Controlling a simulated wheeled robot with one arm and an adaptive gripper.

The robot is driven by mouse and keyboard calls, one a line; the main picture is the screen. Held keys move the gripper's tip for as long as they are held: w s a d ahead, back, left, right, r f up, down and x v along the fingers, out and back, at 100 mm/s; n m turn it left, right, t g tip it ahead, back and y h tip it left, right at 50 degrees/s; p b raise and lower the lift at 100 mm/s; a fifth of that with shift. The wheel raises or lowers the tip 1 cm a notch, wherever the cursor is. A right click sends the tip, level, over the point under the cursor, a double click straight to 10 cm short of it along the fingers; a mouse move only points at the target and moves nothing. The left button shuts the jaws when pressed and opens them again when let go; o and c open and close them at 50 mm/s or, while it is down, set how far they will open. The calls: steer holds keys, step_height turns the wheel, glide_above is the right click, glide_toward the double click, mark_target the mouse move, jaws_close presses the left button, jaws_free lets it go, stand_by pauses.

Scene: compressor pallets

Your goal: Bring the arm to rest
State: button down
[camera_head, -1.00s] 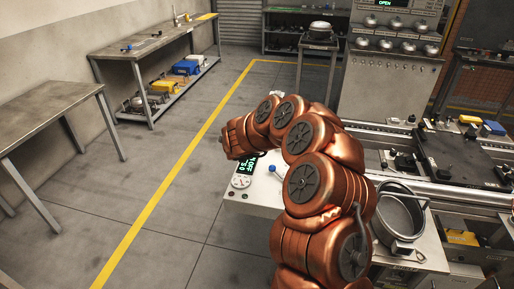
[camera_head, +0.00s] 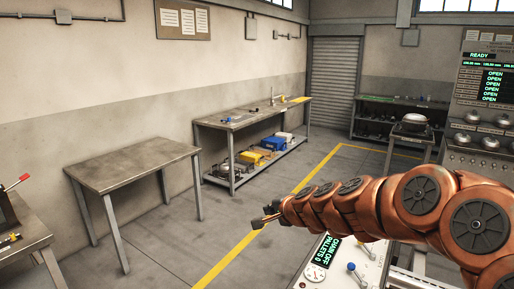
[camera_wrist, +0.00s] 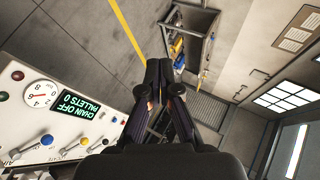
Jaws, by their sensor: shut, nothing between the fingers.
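My gripper (camera_head: 266,220) is at the left end of my copper-coloured arm in the head view. It is over the floor, close to the yellow line and near the control panel. In the wrist view my gripper (camera_wrist: 159,72) points away from the camera with its dark fingers together. Nothing shows between the fingers. The arm reaches in from the right edge of the head view and is stretched out to the left.
The control panel (camera_head: 340,270) with knobs and a "CHAIN OFF" display lies below the arm. A bare metal table (camera_head: 130,165) stands left. A workbench (camera_head: 250,118) with blue and yellow items on its shelf stands behind. Open floor (camera_head: 185,245) lies between.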

steer(key=s+f+n+g, duration=0.3)
steer(key=s+n+g, duration=0.4)
steer(key=s, duration=1.4)
steer(key=s+d+f+n+g+h, duration=0.2)
steer(key=s+d, duration=0.5)
steer(key=s, duration=0.5)
steer(key=s+d+f+n+g+h, duration=0.2)
steer(key=s+d, duration=0.5)
steer(key=s, duration=0.6)
steer(key=shift+f+g+h, duration=0.5)
steer(key=shift+g, duration=0.1)
